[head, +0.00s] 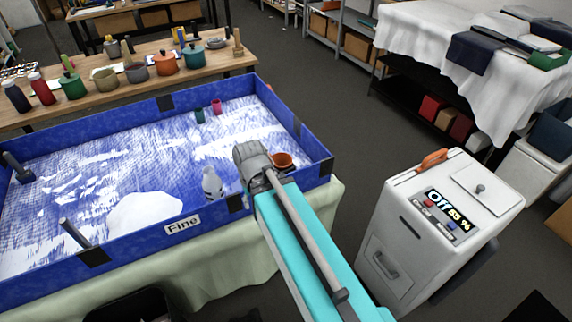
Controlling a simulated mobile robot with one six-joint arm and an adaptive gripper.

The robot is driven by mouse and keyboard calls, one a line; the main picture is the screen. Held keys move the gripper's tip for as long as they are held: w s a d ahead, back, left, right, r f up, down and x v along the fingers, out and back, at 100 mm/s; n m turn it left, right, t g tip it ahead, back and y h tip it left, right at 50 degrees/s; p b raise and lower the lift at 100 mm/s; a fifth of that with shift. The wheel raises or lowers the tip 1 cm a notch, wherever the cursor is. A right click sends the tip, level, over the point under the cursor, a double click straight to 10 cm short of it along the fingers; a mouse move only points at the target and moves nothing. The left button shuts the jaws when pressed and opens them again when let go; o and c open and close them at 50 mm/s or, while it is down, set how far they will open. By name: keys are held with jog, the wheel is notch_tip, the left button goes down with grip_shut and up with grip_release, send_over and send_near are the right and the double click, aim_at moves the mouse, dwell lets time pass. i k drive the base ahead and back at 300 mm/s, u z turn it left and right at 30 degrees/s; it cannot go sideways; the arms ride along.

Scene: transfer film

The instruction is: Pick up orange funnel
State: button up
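An orange-brown, round, open-topped thing (284,159), which looks like the orange funnel, is in the near right corner of the blue-walled tray (120,133). My turquoise arm reaches over the tray's near wall from the lower right. The grey end of the arm with my gripper (250,158) is just left of the funnel in the picture. The arm's end hides the funnel's lower left part. I cannot see the fingertips, or whether they touch anything.
A grey-white bottle-like object (212,183) stands left of my arm's end. Small green (199,115) and pink (217,106) cups are farther back in the tray. A white machine (440,205) with an orange handle (432,160) stands right. Pots line the wooden table (225,62) behind.

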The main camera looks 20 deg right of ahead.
aim_at(282, 160)
jog(key=z, duration=0.8)
jog(key=k, duration=0.7)
jog(key=u, duration=0.85)
jog(key=i, duration=0.45)
